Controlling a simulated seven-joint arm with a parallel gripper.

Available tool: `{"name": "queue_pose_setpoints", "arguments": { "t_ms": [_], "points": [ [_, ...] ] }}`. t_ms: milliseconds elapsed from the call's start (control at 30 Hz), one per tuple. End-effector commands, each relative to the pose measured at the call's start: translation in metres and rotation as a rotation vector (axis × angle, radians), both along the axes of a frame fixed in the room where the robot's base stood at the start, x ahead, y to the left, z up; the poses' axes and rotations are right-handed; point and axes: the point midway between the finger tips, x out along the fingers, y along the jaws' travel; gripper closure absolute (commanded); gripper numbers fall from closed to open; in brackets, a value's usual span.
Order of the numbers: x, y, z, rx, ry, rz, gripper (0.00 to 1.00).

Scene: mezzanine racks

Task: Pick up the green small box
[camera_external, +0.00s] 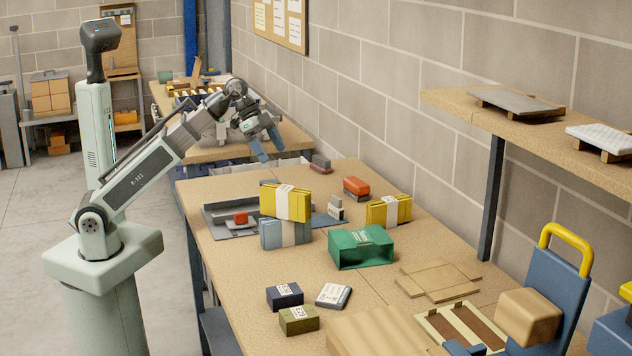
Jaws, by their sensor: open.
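A small olive-green box (299,321) with a white label sits near the front left of the wooden table, just in front of a small dark navy box (284,296). A larger bright green box (361,249) stands further back near the table's middle. My gripper (273,152) is open and empty, with its blue fingers pointing down. It is raised near the far end of the table, well away from both green boxes.
A yellow bundle (285,203) sits on a blue-grey one (284,234) left of the bright green box. A small white-labelled box (333,296) lies right of the navy box. Flat cardboard (438,281) and a blue holder with a yellow handle (566,250) are at right.

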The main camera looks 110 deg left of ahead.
Motion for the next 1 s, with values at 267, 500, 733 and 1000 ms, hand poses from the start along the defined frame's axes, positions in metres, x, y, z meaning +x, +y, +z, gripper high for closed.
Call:
{"name": "queue_pose_setpoints", "arguments": {
  "t_ms": [267, 500, 733, 1000],
  "points": [
    [0.033, -0.026, -0.012, 0.16, 0.065, -0.154, 0.06],
    [0.07, -0.064, -0.022, 0.363, 0.145, -0.351, 0.06],
    [0.103, -0.107, -0.029, 0.57, 0.226, -0.556, 0.06],
    [0.137, -0.165, -0.032, 0.822, 0.322, -0.796, 0.06]
  ]
}}
